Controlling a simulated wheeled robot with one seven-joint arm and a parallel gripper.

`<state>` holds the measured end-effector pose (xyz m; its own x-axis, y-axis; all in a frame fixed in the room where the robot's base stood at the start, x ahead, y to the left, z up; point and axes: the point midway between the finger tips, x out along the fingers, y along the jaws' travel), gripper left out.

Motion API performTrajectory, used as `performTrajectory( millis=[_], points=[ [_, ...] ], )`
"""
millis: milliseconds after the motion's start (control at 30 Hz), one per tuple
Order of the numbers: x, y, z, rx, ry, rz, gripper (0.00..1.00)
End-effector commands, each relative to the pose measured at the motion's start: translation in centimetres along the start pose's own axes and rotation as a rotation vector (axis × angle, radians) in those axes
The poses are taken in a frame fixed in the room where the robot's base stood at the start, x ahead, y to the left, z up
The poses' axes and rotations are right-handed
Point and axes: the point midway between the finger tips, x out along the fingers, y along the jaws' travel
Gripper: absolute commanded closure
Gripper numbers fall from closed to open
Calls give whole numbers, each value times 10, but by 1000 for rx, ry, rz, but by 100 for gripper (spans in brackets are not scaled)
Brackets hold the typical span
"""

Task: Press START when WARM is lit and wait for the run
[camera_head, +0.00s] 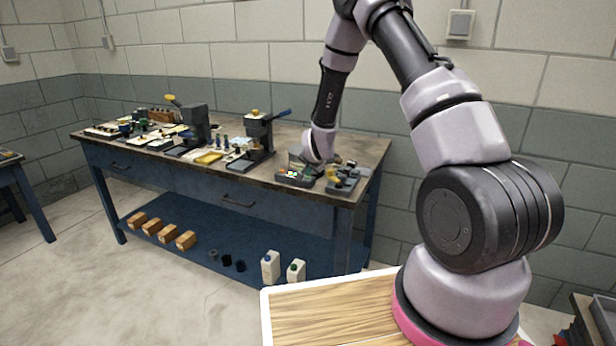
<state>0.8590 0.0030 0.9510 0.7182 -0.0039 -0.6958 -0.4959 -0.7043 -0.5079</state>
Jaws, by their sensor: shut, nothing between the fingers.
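My gripper (318,169) is at the right end of the workbench, low over the small devices there. It is shut and empty, and its fingertips are small and partly hidden. A dark box (293,180) with small coloured parts, green and yellow among them, stands just left of it. A grey device (343,184) with a yellow part stands just right of it. I cannot read a START or WARM label on either, nor tell whether a lamp is lit. I cannot tell whether the fingertips touch anything.
The long blue workbench (250,195) carries a lever press (260,136) left of my gripper and another press (196,122) farther left, with small tools and parts between. Its lower shelf holds wooden blocks (186,239) and white bottles (271,267). The floor in front is clear.

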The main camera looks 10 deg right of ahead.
Motion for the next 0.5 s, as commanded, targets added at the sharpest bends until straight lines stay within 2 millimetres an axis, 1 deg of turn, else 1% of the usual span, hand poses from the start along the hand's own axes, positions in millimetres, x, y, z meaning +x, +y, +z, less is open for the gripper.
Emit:
performTrajectory(
  millis=[333,500],
  points=[
    [0,1,1,0,-1,1,100],
    [-3,-2,-2,0,-1,1,100]
  ],
)
